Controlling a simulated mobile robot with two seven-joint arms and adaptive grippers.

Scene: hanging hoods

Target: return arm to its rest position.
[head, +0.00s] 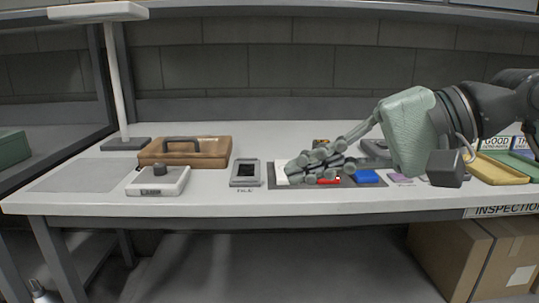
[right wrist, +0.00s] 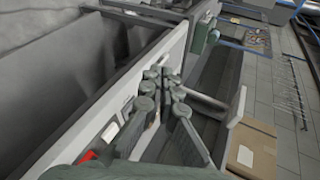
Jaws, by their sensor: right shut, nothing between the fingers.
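My right arm (head: 408,125) reaches in from the right over the white workbench (head: 215,207). My right gripper (head: 318,165) is shut and empty. Its fingers appear in front of a dark mat (head: 276,186) on the bench, and I cannot tell how high above it they are. The fingers partly hide a white piece (head: 281,176) and a red piece (head: 329,181) on the mat. In the right wrist view the closed fingers (right wrist: 163,93) point along the bench's edge. My left gripper is not in view.
A blue block (head: 367,176) sits right of the fingers. A grey framed device (head: 245,173), a white box with a knob (head: 158,181), a brown case (head: 185,152) and a lamp (head: 119,80) stand left. A cardboard box (head: 455,258) is below.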

